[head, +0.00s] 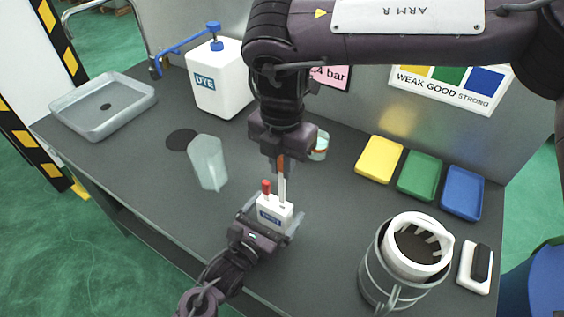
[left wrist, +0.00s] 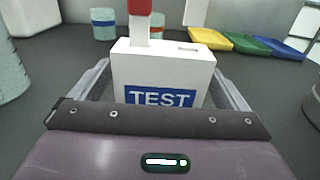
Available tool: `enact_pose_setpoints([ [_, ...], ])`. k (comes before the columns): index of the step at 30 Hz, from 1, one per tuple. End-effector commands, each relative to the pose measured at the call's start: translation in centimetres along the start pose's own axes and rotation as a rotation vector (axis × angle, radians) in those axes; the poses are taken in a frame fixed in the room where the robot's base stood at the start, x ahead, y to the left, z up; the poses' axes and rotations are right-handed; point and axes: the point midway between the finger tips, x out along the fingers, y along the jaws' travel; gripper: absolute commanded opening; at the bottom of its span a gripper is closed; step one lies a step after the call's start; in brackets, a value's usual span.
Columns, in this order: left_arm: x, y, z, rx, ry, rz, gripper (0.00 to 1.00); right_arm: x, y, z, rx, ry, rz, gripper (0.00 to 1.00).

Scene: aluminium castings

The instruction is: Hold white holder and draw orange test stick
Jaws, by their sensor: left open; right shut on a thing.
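The white holder (head: 284,211) with a blue TEST label stands upright on the bench. It also shows in the left wrist view (left wrist: 165,70). My left gripper (head: 272,214) is open, with one finger on each side of the holder. A red-topped stick (head: 266,188) stands in the holder; its top shows in the left wrist view (left wrist: 140,8). My right gripper (head: 281,157) is above the holder, shut on the orange test stick (head: 282,188), whose white shaft points down. In the left wrist view the shaft's lower end (left wrist: 195,13) appears above the holder's empty slot.
A dye jug (head: 217,85) and a grey basin (head: 103,107) stand further back. Yellow (head: 379,160), green (head: 419,177) and blue (head: 462,194) trays lie right. A round white-rimmed container (head: 413,248) stands at front right.

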Motion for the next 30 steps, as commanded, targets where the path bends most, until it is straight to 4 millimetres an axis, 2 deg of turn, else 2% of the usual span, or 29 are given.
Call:
enact_pose_setpoints([
  [5, -1.2, 0.0, -0.1, 0.001, 0.002, 0.0, 0.96, 0.0, 0.0, 0.0, 0.0, 0.0, 0.0, 0.0],
  [15, -8.2, -0.1, -0.2, 0.001, 0.006, -0.002, 0.96, 0.0, 0.0, 0.0, 0.0, 0.0, 0.0, 0.0],
  [19, -10.3, 0.0, -0.2, 0.0, 0.004, -0.001, 0.96, 0.0, 0.0, 0.0, 0.0, 0.0, 0.0, 0.0],
  [24, -11.8, 0.0, -0.1, 0.001, 0.002, -0.001, 0.96, 0.0, 0.0, 0.0, 0.0, 0.0, 0.0, 0.0],
  [30, -12.0, 0.0, 0.0, 0.0, 0.0, 0.0, 0.96, 0.0, 0.0, 0.0, 0.0, 0.0, 0.0, 0.0],
])
